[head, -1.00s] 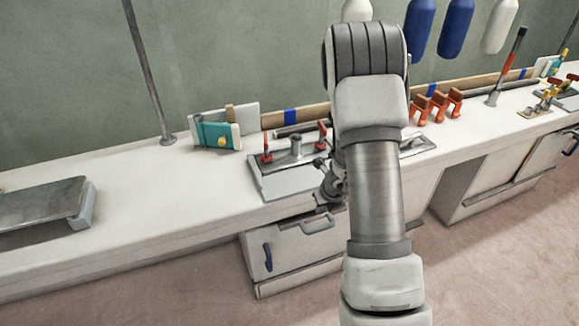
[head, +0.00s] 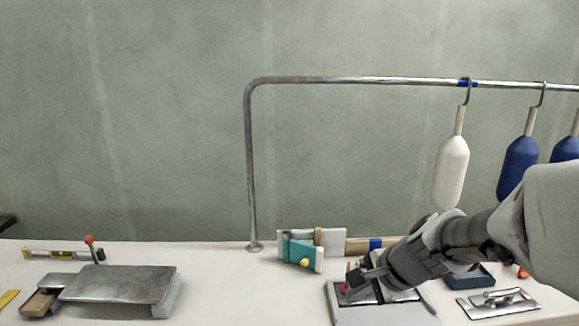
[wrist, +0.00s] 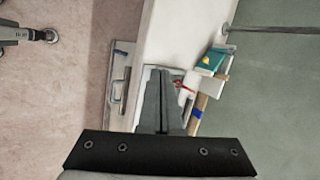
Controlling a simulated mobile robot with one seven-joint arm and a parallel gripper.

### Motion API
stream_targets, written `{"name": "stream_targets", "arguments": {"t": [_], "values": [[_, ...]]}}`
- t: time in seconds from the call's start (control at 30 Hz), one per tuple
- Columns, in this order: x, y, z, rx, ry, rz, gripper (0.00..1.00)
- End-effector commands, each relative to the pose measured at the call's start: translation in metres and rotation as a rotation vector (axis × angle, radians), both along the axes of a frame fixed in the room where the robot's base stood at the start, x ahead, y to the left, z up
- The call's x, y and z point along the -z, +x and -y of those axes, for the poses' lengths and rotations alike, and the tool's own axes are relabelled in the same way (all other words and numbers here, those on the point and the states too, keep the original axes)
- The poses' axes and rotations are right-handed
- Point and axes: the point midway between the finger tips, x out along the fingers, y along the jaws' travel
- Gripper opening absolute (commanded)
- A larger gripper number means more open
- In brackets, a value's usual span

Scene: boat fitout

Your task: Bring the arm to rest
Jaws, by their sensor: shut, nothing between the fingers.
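My gripper (head: 365,280) is at the lower right of the head view, at the end of my arm, which reaches in from the right edge. It appears over the grey metal plate fixture (head: 385,310) on the white bench. In the wrist view my gripper (wrist: 162,72) shows as two long dark fingers closed together with nothing between them. Parts of the plate fixture are hidden behind the fingers and wrist. I cannot tell the exact height of the fingertips above it.
The white bench (head: 215,275) carries a teal-and-white block (head: 300,252), a raised metal plate (head: 120,284), a spirit level (head: 62,253) and a latch plate (head: 497,301). A metal rail (head: 350,80) holds hanging white (head: 450,170) and blue (head: 518,168) fenders. Bench space left of the teal block is clear.

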Motion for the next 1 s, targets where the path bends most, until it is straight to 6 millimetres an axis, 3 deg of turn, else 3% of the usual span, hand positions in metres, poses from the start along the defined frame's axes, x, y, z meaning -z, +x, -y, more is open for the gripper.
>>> {"name": "stream_targets", "arguments": {"t": [0.03,0.2,0.5,0.7,1.0], "values": [[-0.021,-0.014,-0.006,-0.095,-0.053,0.034,0.0],[-0.061,-0.06,-0.016,-0.409,-0.26,0.118,0.0],[-0.108,-0.137,-0.004,-0.882,-0.664,0.205,0.0],[-0.12,-0.165,0.009,-1.049,-0.842,0.21,0.0],[-0.121,-0.171,0.014,-1.091,-0.887,0.204,0.0]]}}
